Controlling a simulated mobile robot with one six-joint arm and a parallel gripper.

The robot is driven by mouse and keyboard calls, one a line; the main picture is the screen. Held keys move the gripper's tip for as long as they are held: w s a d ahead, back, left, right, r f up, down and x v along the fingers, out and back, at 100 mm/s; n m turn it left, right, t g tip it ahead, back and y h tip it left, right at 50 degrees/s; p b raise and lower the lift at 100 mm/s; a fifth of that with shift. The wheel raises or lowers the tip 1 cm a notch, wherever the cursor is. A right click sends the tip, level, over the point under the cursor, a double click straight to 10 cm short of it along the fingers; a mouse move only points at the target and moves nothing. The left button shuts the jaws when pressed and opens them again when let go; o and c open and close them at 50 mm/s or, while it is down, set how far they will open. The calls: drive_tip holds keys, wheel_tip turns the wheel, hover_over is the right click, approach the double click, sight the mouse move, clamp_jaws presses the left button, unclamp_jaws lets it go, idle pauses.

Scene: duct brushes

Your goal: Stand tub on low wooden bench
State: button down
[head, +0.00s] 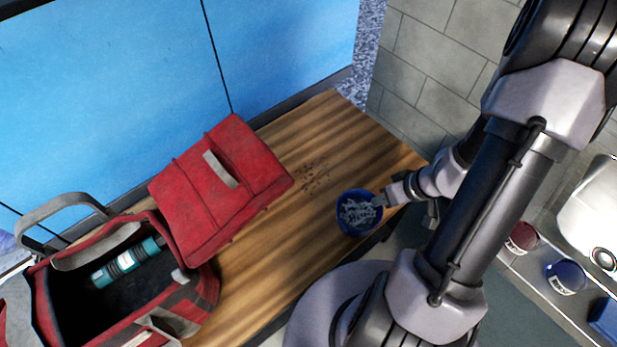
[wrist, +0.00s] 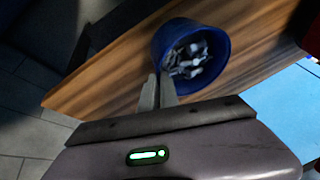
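A blue tub (head: 345,226) full of small grey and white pieces is at the front edge of the low wooden bench (head: 280,250), near its right end in the head view. My gripper (head: 382,200) reaches in from the right to the tub's rim. In the wrist view the two fingers (wrist: 158,92) are close together on the near wall of the tub (wrist: 222,68), which looks pinched between them. The tub looks roughly upright. Its underside is hidden, so I cannot tell whether it touches the bench or hangs just above it.
A red bag (head: 205,290) with its lid (head: 225,185) folded open onto the bench holds a teal cylinder (head: 128,262). Dark specks (head: 314,176) lie on the bench behind the tub. A red pot (head: 522,237) and a blue pot (head: 565,277) stand on a surface at right.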

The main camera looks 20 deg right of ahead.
drive_tip(key=w+d+f, duration=0.1)
drive_tip(key=w+d, duration=0.1)
drive_tip(key=w, duration=0.2)
drive_tip(key=w+d+f, duration=0.2)
drive_tip(key=w+d, duration=0.1)
drive_tip(key=w, duration=0.2)
drive_tip(key=w+d+f+p, duration=0.1)
drive_tip(key=w+d+f, duration=0.1)
drive_tip(key=w+d, duration=0.1)
drive_tip(key=shift+w+f, duration=0.15)
drive_tip(key=shift+w, duration=0.65)
drive_tip(key=c, duration=1.6)
unclamp_jaws()
